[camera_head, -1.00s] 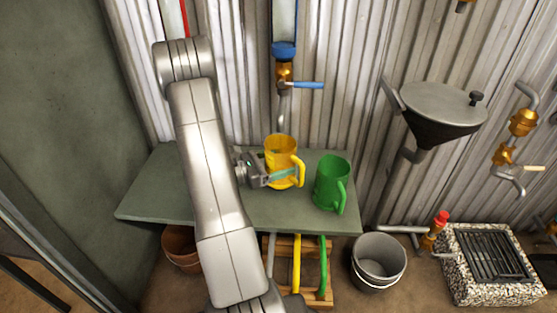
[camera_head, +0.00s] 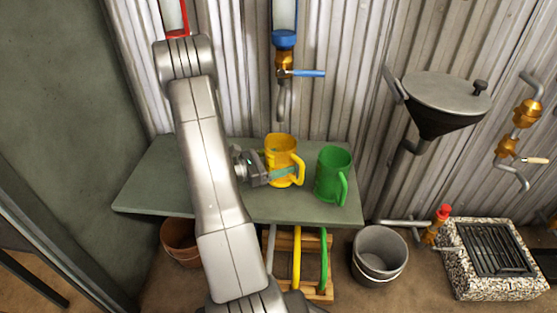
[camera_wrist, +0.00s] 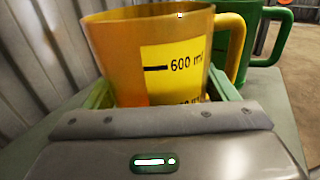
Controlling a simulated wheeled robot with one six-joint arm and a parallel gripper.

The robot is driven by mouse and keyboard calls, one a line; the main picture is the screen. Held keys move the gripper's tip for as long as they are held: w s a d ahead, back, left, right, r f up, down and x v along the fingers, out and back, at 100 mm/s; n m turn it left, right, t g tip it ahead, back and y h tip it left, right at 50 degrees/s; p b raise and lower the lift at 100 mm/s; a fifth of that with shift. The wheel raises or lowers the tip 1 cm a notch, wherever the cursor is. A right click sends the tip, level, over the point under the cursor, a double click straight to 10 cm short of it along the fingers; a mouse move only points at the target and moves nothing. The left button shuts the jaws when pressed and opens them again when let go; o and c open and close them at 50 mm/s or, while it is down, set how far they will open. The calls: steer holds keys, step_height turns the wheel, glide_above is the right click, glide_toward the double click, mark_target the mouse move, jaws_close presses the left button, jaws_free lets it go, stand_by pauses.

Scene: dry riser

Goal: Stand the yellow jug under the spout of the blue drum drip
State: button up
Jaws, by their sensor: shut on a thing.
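The yellow jug (camera_head: 275,151) is upright above the front part of the green shelf, its handle to the right. I cannot tell whether its base touches the shelf. My gripper (camera_head: 279,172) is shut around its body from the left; in the wrist view a green finger lies on each side of the jug (camera_wrist: 120,45), which shows a yellow "600 ml" label. The blue drum drip (camera_head: 284,40) hangs on the wall, with a brass tap, a blue lever and a downward spout (camera_head: 281,105). In the head view the spout's end is just above the jug's rim.
A green jug (camera_head: 330,172) stands close to the right on the shelf (camera_head: 160,180). A red-marked tube (camera_head: 175,20) is behind my arm. A dark funnel (camera_head: 435,110), a bucket (camera_head: 379,258) and a grated drain (camera_head: 490,250) are to the right. The shelf's left part is clear.

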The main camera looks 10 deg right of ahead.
steer(key=shift+f, duration=0.35)
steer(key=o, duration=1.1)
steer(key=s+a+p, duration=0.1)
steer(key=a, duration=0.3)
steer(key=a+p, duration=0.1)
steer(key=a, duration=0.4)
steer(key=s+a+p, duration=0.1)
steer(key=a, duration=0.3)
steer(key=shift+s+a, duration=0.25)
steer(key=shift+s, duration=0.05)
